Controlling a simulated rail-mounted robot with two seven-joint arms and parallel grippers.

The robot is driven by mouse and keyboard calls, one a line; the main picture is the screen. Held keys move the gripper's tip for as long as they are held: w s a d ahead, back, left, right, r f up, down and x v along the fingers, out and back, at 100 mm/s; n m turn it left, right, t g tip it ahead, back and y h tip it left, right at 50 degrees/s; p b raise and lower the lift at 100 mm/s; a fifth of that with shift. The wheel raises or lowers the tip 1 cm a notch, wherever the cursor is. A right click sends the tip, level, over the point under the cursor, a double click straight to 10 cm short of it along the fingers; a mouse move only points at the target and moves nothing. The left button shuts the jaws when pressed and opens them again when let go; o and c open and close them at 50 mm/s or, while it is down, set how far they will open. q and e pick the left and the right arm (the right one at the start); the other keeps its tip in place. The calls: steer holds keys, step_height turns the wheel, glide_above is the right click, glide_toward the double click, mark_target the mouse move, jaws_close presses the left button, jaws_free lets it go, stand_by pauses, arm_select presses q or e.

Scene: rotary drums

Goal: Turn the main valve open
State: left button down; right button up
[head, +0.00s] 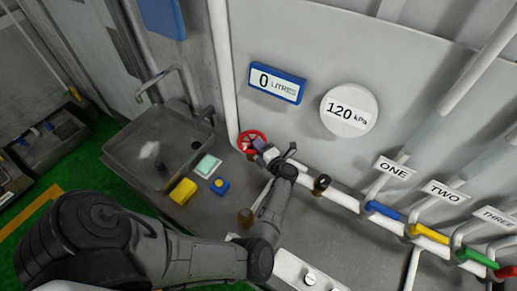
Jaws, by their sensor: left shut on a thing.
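The main valve is a red handwheel (243,137) low on the grey wall panel, left of centre in the head view. My left arm reaches in from the lower left, and my left gripper (262,147) is at the wheel's right side, shut on its rim. The fingers partly cover the wheel, so the exact grasp is hard to see. A round gauge (348,110) above right reads 120 kPa. A blue-framed display (277,83) reads 0 LITRES. My right gripper is not in view.
Colored handles, blue (385,210), yellow (430,234) and green (477,257), sit under signs ONE, TWO and THREE at right. A grey sink (150,165) with a tap stands at left. A yellow block (183,191) and a blue button box (220,186) lie nearby.

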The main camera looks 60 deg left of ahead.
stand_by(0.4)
arm_select(q)
steer(key=c, duration=1)
jaws_free()
steer(key=shift+c, duration=0.2)
